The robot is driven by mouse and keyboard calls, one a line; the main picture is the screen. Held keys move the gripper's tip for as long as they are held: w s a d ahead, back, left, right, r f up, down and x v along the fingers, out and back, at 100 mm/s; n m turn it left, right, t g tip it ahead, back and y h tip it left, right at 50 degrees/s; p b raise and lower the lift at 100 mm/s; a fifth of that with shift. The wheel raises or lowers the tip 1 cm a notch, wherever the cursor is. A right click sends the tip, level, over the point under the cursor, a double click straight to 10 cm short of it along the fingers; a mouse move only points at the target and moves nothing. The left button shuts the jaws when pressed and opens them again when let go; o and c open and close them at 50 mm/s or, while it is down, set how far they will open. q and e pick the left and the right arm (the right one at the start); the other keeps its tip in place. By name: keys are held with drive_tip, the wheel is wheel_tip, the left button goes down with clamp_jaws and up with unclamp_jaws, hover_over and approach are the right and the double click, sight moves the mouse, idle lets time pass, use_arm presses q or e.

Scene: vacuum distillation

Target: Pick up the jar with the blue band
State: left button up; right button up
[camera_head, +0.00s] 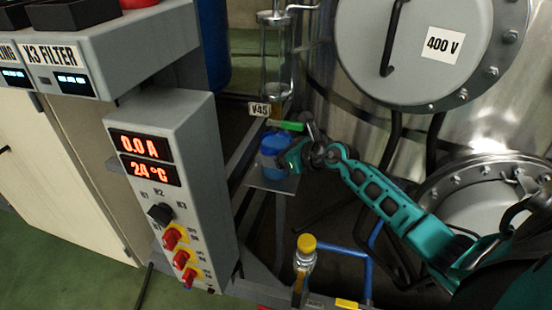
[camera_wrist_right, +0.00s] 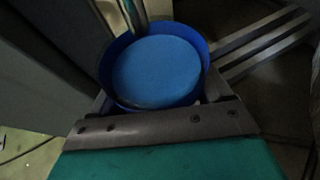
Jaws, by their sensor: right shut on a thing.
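The jar with the blue band (camera_head: 272,146) stands on a small metal shelf (camera_head: 272,184) below the green-handled valve in the head view. My right gripper (camera_head: 285,155) reaches it from the right and is shut on it. In the right wrist view, the jar's round blue top (camera_wrist_right: 155,70) shows from above, close beyond the gripper's edge. The gripper's fingers are mostly hidden there. Whether the jar's base touches the shelf is hard to tell. My left gripper is not in view.
A valve with a green handle (camera_head: 286,125) and a V45 tag (camera_head: 259,109) sits just above the jar. A glass vessel (camera_head: 275,55) is above that. A grey control box (camera_head: 165,190) is at left, a large steel tank (camera_head: 470,100) at right.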

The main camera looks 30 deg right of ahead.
drive_tip(key=c, duration=0.3)
drive_tip(key=shift+r, duration=0.1)
drive_tip(key=shift+c, duration=0.9)
drive_tip(key=shift+r, duration=0.15)
